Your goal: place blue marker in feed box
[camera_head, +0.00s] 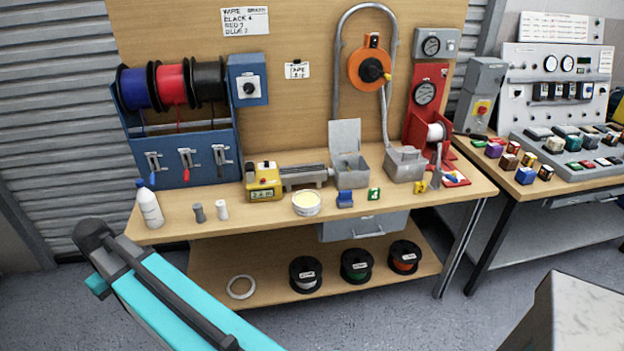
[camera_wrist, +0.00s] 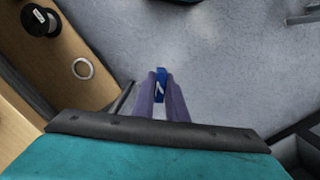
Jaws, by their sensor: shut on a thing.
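In the wrist view my gripper (camera_wrist: 161,95) is shut on a small blue marker (camera_wrist: 161,86) with a white mark on its face. The marker sits between the two fingertips, above the grey floor. The gripper and the held marker are not visible in the head view, where only my teal arm shows at lower left. Two grey boxes stand on the workbench: an open box with a raised lid (camera_head: 351,177) and a second box with a conduit (camera_head: 405,164). I cannot tell by any label which one is the feed box.
Spools (camera_head: 356,265) stand on the lower shelf. A pale block (camera_head: 580,315) stands at lower right.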

